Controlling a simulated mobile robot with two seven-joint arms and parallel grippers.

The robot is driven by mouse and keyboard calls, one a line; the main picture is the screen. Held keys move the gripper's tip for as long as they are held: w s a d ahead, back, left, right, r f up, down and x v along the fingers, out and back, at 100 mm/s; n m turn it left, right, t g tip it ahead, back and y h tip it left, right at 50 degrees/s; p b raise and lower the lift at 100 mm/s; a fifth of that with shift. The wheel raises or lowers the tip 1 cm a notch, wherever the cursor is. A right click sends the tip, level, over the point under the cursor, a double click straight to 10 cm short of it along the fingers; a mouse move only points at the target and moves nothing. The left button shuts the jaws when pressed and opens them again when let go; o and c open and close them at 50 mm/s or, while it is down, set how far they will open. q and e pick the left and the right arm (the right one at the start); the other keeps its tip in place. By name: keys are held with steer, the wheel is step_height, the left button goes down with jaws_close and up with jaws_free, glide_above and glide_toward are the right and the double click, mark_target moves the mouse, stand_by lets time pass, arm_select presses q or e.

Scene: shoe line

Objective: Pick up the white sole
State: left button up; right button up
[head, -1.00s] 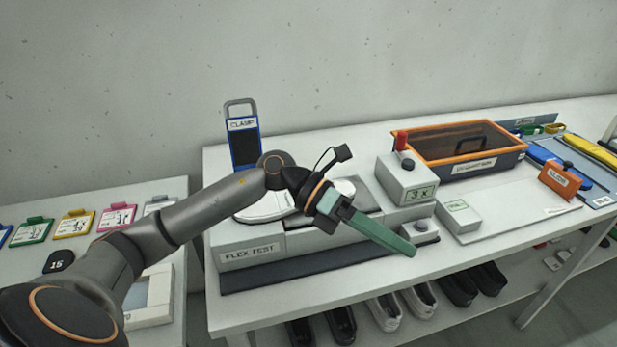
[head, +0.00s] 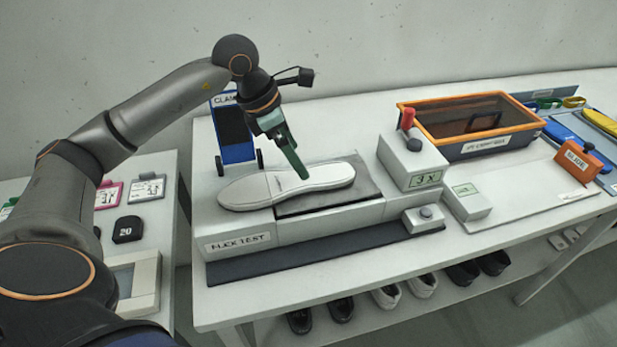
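The white sole (head: 240,192) lies flat, lengthwise from left to right, on top of the grey flex test machine (head: 240,240). Its right part rests over the dark plate (head: 365,192). My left gripper (head: 303,176) points down from above, with its green fingers at the middle of the sole. The fingers overlap in this view, so the gap between them does not show. I cannot tell whether the tips touch the sole or hover just above it. My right gripper is not in view.
A blue clamp (head: 232,135) stands behind the machine's left end. A grey box with a red lever (head: 412,160) stands close to the sole's right end. An orange-rimmed bin (head: 470,120) and an orange slide block (head: 578,160) are further right. Shoes (head: 388,297) sit on the shelf below.

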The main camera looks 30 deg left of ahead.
mark_target(312, 179)
arm_select(q)
steer(key=shift+p+x, duration=0.45)
steer(key=shift+x, duration=2.25)
steer(key=shift+s+d, duration=0.1)
steer(key=shift+s, duration=0.1)
steer(key=shift+c, duration=0.4)
steer(key=c, duration=1.3)
